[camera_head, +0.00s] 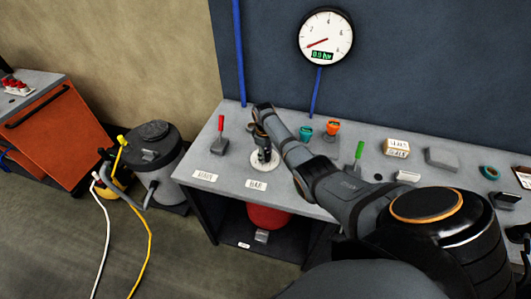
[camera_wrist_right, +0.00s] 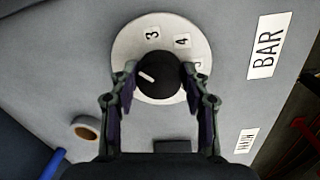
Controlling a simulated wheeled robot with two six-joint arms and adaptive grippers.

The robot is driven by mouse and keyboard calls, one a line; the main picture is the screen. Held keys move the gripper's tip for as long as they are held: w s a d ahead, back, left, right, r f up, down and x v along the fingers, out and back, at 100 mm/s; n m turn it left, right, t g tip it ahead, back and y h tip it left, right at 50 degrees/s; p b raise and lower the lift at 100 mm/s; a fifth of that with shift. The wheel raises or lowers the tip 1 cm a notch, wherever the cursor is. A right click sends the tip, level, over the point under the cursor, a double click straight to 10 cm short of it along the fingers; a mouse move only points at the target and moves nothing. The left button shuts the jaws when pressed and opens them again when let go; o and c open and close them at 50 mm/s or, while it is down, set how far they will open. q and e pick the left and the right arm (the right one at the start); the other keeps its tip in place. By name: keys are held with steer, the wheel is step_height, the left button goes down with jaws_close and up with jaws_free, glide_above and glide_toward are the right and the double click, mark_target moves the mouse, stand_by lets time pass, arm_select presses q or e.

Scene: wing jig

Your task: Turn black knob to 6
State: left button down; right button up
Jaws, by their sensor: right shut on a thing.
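The black knob (camera_wrist_right: 166,84) sits in the middle of a round white dial (camera_wrist_right: 132,42) in the right wrist view. Its white pointer line lies on its left part, slanting. The dial shows the numbers 3 and 4, and another number is partly covered by the right finger. My right gripper (camera_wrist_right: 160,74) is shut on the knob, with one finger on each side. In the head view, my right gripper (camera_head: 264,152) points down onto the white dial (camera_head: 256,164), and the knob is mostly hidden there. My left gripper is not in view.
A BAR label (camera_head: 256,184) lies before the dial. A red-handled lever (camera_head: 221,128) stands left, a green-handled one (camera_head: 359,152) right.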

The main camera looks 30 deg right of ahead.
steer(key=shift+w+r, duration=0.1)
stand_by(0.4)
steer(key=o, duration=1.1)
steer(key=shift+o, duration=0.2)
step_height(320, 180, up, 12)
steer(key=shift+s+a, duration=0.25)
steer(key=shift+a, duration=0.1)
